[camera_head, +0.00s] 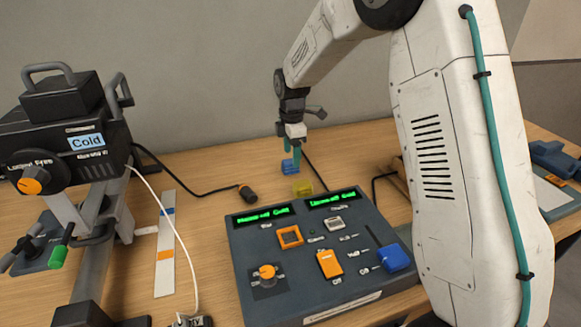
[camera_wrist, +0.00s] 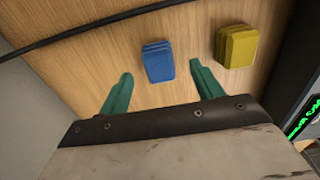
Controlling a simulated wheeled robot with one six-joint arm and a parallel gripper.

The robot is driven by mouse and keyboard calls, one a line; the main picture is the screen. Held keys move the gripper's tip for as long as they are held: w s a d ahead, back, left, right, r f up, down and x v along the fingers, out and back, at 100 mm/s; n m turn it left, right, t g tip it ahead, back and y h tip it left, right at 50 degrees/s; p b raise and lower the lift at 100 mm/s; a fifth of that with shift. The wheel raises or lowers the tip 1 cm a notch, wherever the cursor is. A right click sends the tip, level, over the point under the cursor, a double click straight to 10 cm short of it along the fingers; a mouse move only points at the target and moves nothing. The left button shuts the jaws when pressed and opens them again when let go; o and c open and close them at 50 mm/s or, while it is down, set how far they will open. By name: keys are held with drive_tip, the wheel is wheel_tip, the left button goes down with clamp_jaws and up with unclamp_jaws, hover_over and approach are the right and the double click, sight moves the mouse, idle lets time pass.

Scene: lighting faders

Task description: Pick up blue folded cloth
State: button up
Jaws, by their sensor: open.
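The blue folded cloth (camera_wrist: 158,61) lies on the wooden table, ahead of my gripper (camera_wrist: 163,88) in the wrist view. My gripper has two green fingers that stand apart, with bare table between them. The cloth is just beyond the fingertips, closer to the right finger. In the head view the blue cloth (camera_head: 290,166) shows right at the fingers of my gripper (camera_head: 293,156), partly hidden by them. I cannot tell from there whether they touch it.
A yellow folded cloth (camera_wrist: 237,46) lies just right of the blue one. A control console (camera_head: 310,250) with green displays stands in front of it. Black cables cross the table behind and beside. A black lamp unit (camera_head: 75,140) on a stand is at left.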

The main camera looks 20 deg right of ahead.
sight(290, 161)
drive_tip(key=f, duration=0.4)
drive_tip(key=shift+w+a+f, duration=0.15)
drive_tip(key=shift+a+f, duration=0.05)
drive_tip(key=c, duration=1.1)
drive_tip(key=shift+o, duration=0.2)
drive_tip(key=shift+r, duration=0.2)
wheel_tip(290, 161, up, 9)
drive_tip(key=shift+r, duration=0.35)
drive_tip(key=shift+o, duration=0.4)
